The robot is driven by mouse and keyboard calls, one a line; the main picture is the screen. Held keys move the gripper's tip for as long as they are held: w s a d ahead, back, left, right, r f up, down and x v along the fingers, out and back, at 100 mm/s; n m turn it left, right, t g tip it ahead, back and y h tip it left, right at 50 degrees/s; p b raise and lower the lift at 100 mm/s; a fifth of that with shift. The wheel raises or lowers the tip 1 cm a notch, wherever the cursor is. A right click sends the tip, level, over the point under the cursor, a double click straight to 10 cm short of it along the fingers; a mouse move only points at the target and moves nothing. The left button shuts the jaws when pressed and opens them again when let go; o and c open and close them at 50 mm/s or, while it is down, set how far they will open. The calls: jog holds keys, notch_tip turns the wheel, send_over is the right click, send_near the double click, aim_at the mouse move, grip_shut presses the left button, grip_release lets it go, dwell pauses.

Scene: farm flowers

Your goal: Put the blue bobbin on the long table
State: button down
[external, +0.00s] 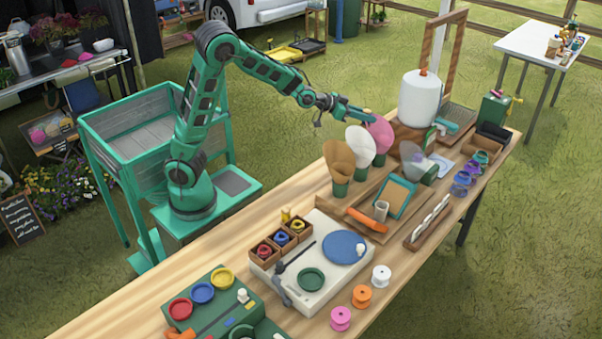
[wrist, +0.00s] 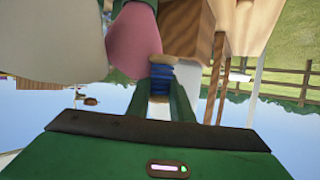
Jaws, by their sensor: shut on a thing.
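My gripper (external: 362,112) is raised over the far half of the long wooden table (external: 205,255), beside the pink cone (external: 379,134). In the wrist view my gripper (wrist: 160,100) is shut on the blue bobbin (wrist: 161,78), which has blue thread between light wooden ends. The bobbin is held in the air between the fingertips, and the pink cone shows close beyond it in that view (wrist: 133,40). In the external view the bobbin is too small to make out clearly.
A white cone (external: 359,144), a brown cone (external: 339,160) and a large white canister (external: 418,98) stand near my gripper. A wooden frame (external: 460,45) rises behind. Several spools (external: 462,178) line the right edge. Bare wood shows along the table's near left.

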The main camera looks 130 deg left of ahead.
jog(key=s+a+f+m, duration=0.1)
jog(key=s+f, duration=0.2)
jog(key=s, duration=0.3)
jog(key=s+a+f+t+h, duration=0.1)
jog(key=s+f, duration=0.2)
jog(key=s, duration=0.4)
jog(key=s+a+f+m, duration=0.1)
jog(key=s+a+f, duration=0.15)
jog(key=s, duration=0.35)
send_over(347, 157)
jog(key=shift+n, duration=0.3)
notch_tip(347, 157, down, 7)
jog(key=shift+w+d+f, duration=0.1)
jog(key=shift+f, duration=1.9)
jog(key=shift+f, duration=0.15)
jog(key=c, duration=1.6)
grip_release()
jog(key=shift+o, duration=0.2)
